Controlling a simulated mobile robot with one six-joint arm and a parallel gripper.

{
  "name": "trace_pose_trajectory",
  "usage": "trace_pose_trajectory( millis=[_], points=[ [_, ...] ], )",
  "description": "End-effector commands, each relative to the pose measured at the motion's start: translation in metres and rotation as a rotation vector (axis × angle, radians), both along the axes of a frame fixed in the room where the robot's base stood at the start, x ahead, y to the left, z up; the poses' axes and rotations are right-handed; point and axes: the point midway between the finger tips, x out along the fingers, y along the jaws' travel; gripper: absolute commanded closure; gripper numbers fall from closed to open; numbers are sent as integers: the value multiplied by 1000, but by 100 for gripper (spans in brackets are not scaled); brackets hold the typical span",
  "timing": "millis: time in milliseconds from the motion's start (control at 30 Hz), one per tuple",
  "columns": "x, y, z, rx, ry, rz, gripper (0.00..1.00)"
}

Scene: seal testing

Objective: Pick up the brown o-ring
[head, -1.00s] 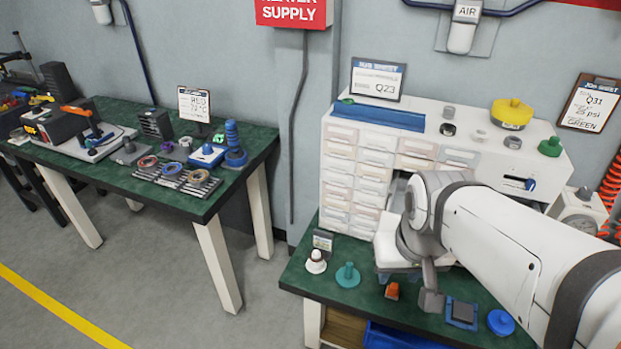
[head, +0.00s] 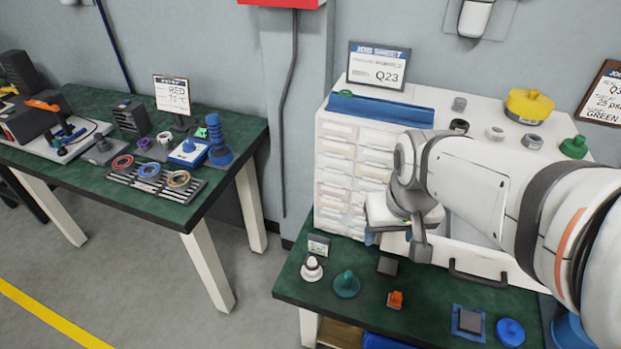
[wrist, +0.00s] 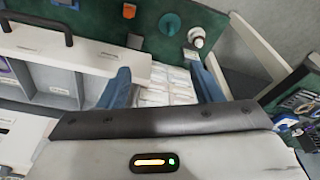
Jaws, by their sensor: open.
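A tan-brown ring (head: 178,179) lies on the slotted dark rack (head: 125,179) on the left green table. It is the rightmost of a row with a red ring (head: 122,162) and a blue ring (head: 148,171). My gripper is open, with its two blue fingers (wrist: 162,85) apart and nothing between them. In the head view, my gripper is in front of the white drawer cabinet (head: 335,170), well to the right of the rack. The rack also shows small at the right edge of the wrist view, where I cannot pick out the brown ring.
A drawer with a black handle (head: 478,279) stands pulled out of the cabinet; the wrist view shows its grey compartments (wrist: 52,85). Small parts stand on the right green table (head: 430,290). A blue stepped cone (head: 217,140) stands behind the rack. Floor lies between the tables.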

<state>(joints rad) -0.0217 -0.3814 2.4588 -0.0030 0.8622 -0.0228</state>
Motion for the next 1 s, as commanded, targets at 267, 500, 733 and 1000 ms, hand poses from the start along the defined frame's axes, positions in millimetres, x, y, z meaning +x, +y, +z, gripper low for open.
trace_pose_trajectory(
  millis=[267, 500, 733, 1000],
  points=[
    [80, 36, -57, -17, 74, 172, 34],
    [136, 75, -132, -32, 131, 321, 34],
    [169, 114, -214, -46, 176, 451, 34],
    [179, 133, -262, -54, 198, 517, 34]
  ],
)
